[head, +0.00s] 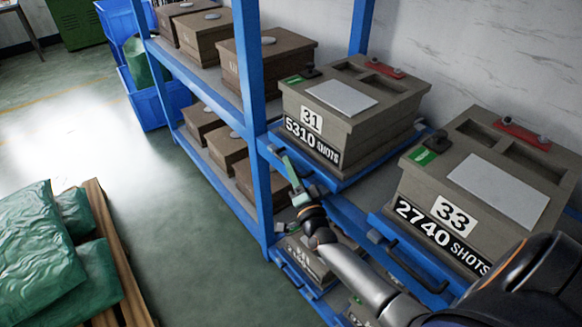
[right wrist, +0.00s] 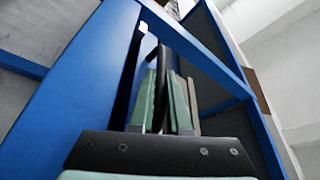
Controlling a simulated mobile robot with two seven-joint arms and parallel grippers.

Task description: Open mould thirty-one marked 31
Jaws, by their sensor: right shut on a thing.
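Mould 31 (head: 318,140) is a grey-brown box marked "31" and "5310 SHOTS". It sits on a blue tray (head: 352,178) on the upper level of the blue rack. Its top carries a pale plate, a red piece at the back and a green tag with a black knob at the front left. My right gripper (head: 291,172) is at the front of that tray, below the mould's left front corner. In the right wrist view its green fingers (right wrist: 168,95) are shut on a black handle bar (right wrist: 165,62). The handle is mostly hidden in the head view. My left gripper is not in view.
Mould 33 (head: 455,222), marked "2740 SHOTS", stands to the right on its own tray with a black handle (head: 416,268). More moulds sit lower and further left. A blue rack post (head: 254,110) is close left of my gripper. Green sacks (head: 40,240) lie on a wooden pallet (head: 110,260).

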